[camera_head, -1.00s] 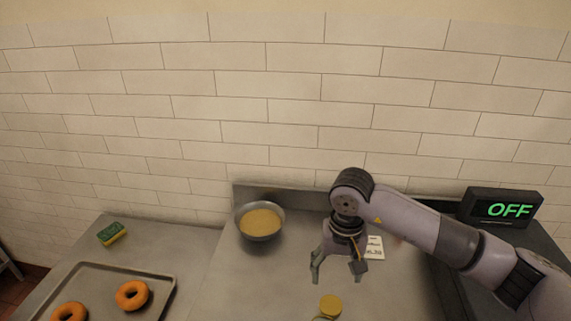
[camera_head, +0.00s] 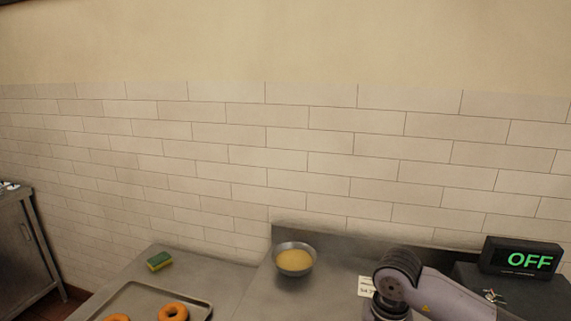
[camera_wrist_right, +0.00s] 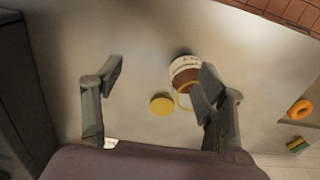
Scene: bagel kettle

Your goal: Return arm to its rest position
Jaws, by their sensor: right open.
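My right arm comes in from the lower right in the head view, and its gripper is below the picture edge there. In the right wrist view my right gripper (camera_wrist_right: 158,85) is open and empty, its two fingers wide apart above the steel counter (camera_wrist_right: 130,40). A round yellow lid (camera_wrist_right: 162,104) lies on the counter between the fingers in that view. A jar (camera_wrist_right: 185,72) with a white and brown side is beside the lid, partly hidden behind one finger. My left gripper is not in view.
A metal bowl (camera_head: 294,259) of yellowish grains stands at the back of the counter. A tray (camera_head: 135,296) with orange bagels (camera_head: 173,311) and a sponge (camera_head: 159,261) are at left. A display reading OFF (camera_head: 522,258) is at right. A small white card (camera_head: 366,286) is beside my arm.

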